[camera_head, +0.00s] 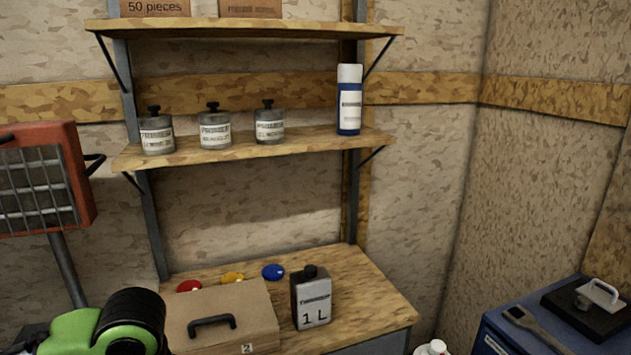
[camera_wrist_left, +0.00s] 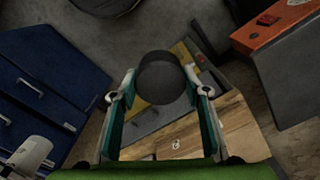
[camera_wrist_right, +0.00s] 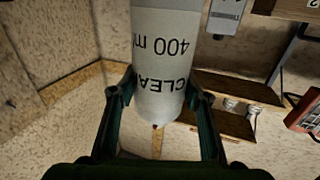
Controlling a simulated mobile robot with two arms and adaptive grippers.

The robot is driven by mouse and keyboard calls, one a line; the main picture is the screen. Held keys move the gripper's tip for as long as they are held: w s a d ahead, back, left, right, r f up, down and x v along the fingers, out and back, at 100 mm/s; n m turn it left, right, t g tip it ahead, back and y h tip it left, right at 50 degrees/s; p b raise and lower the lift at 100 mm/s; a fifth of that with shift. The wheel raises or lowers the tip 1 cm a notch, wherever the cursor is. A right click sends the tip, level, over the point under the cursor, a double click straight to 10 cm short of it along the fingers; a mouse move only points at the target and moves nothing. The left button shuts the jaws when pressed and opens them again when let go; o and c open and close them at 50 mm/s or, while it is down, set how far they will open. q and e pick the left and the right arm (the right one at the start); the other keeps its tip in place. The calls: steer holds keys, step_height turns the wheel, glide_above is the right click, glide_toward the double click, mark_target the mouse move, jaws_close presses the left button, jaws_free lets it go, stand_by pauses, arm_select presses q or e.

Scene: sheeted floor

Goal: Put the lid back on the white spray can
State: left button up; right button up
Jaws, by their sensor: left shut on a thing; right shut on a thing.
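My left gripper (camera_wrist_left: 160,92) is shut on a dark, round, hollow lid (camera_wrist_left: 160,76), held between its fingertips in the left wrist view. My right gripper (camera_wrist_right: 157,98) is shut on the white spray can (camera_wrist_right: 160,65), marked "400 m" and "CLEA". A small nozzle shows at the can's end in the right wrist view. A white top (camera_head: 432,347) at the head view's bottom edge looks like this can. A white printed body at the left wrist view's lower left (camera_wrist_left: 30,152) also looks like it. Lid and can are apart. Neither gripper's fingers show in the head view.
A wooden bench holds a brown case (camera_head: 222,315), a 1 L canister (camera_head: 311,298) and coloured discs (camera_head: 232,277). The shelf above carries three grey pots and a blue-white can (camera_head: 349,100). An orange heater (camera_head: 45,180) stands left, a blue cabinet (camera_head: 490,335) right.

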arm_select(q)
steer(key=n, duration=0.1)
steer(key=d+r+n, duration=0.1)
steer(key=n, duration=0.1)
steer(key=shift+s, duration=0.2)
arm_select(e)
steer(key=shift+s+d+f, duration=0.2)
steer(key=shift+s+f, duration=0.1)
steer(key=shift+s, duration=0.35)
steer(key=s+a+f+n+g+y, duration=0.2)
steer(key=a+n+g+y, duration=0.2)
steer(key=a+n+y, duration=0.4)
steer(key=a+y, duration=0.3)
steer(key=a, duration=0.3)
steer(key=shift+f, duration=0.1)
arm_select(q)
steer(key=w+d+r, duration=0.3)
steer(key=d+r, duration=0.5)
steer(key=d, duration=0.4)
steer(key=w+d+r+n, duration=0.1)
steer(key=w+d+r, duration=0.2)
steer(key=d+r, duration=0.5)
steer(key=d, duration=0.3)
steer(key=shift+w+d, duration=0.15)
steer(key=shift+d, duration=0.25)
